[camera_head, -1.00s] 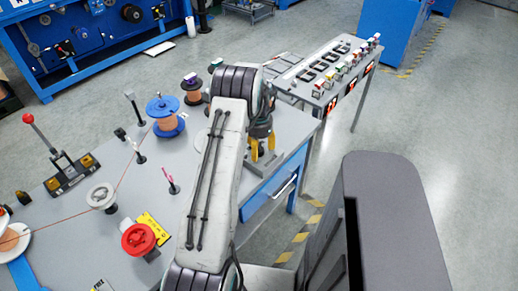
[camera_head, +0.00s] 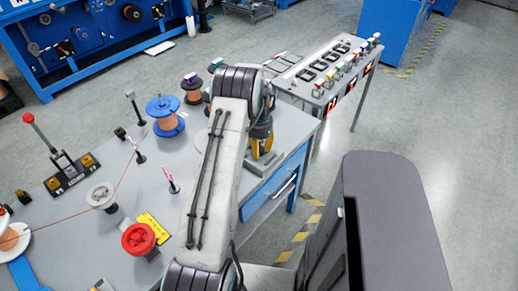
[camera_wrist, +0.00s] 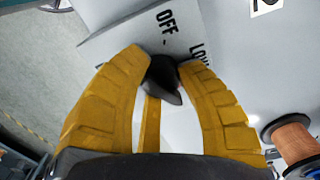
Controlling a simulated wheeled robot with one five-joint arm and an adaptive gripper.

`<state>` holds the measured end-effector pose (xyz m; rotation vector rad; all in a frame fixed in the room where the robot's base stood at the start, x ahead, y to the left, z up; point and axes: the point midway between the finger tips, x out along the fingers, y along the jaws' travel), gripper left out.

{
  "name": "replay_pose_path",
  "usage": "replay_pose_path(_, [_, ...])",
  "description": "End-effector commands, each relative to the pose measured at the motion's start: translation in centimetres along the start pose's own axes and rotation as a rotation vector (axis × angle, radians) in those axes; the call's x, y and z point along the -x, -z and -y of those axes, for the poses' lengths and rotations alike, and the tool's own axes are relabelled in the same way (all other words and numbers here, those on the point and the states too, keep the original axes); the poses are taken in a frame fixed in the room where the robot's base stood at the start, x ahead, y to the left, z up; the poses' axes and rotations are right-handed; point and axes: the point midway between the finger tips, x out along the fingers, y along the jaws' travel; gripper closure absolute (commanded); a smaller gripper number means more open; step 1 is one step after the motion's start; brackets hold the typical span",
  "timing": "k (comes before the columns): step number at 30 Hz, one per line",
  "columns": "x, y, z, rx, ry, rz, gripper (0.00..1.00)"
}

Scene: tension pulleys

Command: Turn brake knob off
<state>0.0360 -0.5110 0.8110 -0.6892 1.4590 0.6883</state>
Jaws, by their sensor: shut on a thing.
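The brake knob (camera_wrist: 164,76) is a small dark pointed knob in the wrist view, on a light plate (camera_wrist: 125,37) lettered "OFF" and the start of another word, partly cut off by a finger. My gripper (camera_wrist: 162,72) has yellow fingers shut on the knob, one on each side. The letters "OFF" lie just beyond the knob. In the head view my gripper (camera_head: 262,147) points down at the right edge of the grey table, and my arm hides part of it. The knob cannot be made out there.
The grey table (camera_head: 95,245) holds a blue spool (camera_head: 165,116), a red knob (camera_head: 139,238), a white pulley (camera_head: 101,196) and a red-tipped lever (camera_head: 42,135). A copper spool (camera_wrist: 290,138) stands right of my gripper. A button console (camera_head: 325,75) stands behind the table.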

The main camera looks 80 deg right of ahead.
Motion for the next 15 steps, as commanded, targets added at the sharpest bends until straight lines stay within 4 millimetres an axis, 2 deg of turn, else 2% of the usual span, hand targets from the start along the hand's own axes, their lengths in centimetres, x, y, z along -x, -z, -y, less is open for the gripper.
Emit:
replay_pose_path(1, [-0.04,-0.01,0.00,0.000,0.000,0.000,0.91])
replay_pose_path(4, [-0.05,-0.02,-0.01,0.000,0.000,0.000,0.99])
replay_pose_path(15, [-0.28,-0.04,-0.02,0.080,-0.001,0.001,1.00])
